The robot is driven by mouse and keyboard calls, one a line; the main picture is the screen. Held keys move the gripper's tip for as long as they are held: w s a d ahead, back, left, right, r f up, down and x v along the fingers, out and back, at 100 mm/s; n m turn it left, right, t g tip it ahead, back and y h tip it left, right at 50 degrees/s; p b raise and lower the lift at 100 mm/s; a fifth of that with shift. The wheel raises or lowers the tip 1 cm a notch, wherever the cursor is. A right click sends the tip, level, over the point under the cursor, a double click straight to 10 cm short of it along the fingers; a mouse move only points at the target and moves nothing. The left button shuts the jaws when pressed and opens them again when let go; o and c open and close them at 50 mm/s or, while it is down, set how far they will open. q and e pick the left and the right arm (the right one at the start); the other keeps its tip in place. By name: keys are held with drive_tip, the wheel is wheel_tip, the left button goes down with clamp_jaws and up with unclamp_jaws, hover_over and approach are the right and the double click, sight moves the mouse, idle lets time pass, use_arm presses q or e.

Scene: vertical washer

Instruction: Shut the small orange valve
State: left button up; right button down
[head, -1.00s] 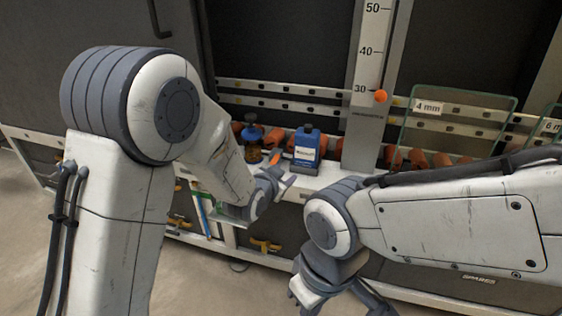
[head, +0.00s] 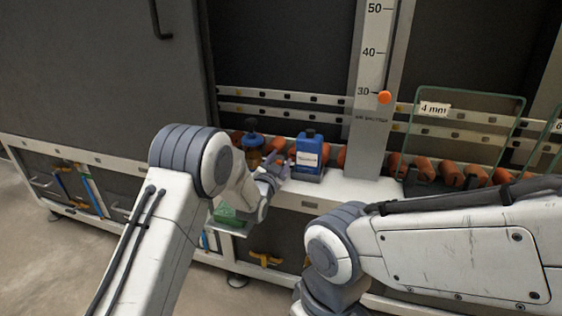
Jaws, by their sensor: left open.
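My left gripper (head: 275,162) is open at the front ledge of the machine, close in front of the brown bottle with a blue cap (head: 253,140) and left of the blue bottle (head: 309,152). I cannot make out the small orange valve; the left gripper and wrist cover the spot where a small orange piece showed earlier. I cannot tell whether the fingers are around it or touch it. My right arm crosses the lower right, and its gripper is below the picture.
A round orange knob (head: 384,97) sits beside the number scale (head: 374,55). A glass sheet marked 4 mm (head: 468,132) stands right of it. Orange rollers (head: 424,168) line the back. A green object (head: 230,216) rests on a low shelf under my left wrist.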

use_arm(q)
drive_tip(key=shift+w+d, duration=0.25)
drive_tip(key=shift+w, duration=0.4)
clamp_jaws()
drive_tip(key=shift+w+a+r+n, duration=0.2)
drive_tip(key=shift+a+n, duration=0.2)
drive_tip(key=shift+n, duration=0.7)
drive_tip(key=n, duration=0.1)
drive_tip(key=a+n, duration=0.1)
drive_tip(key=n, duration=0.1)
drive_tip(key=shift+w+a, duration=0.15)
unclamp_jaws()
drive_tip(key=shift+r, duration=0.1)
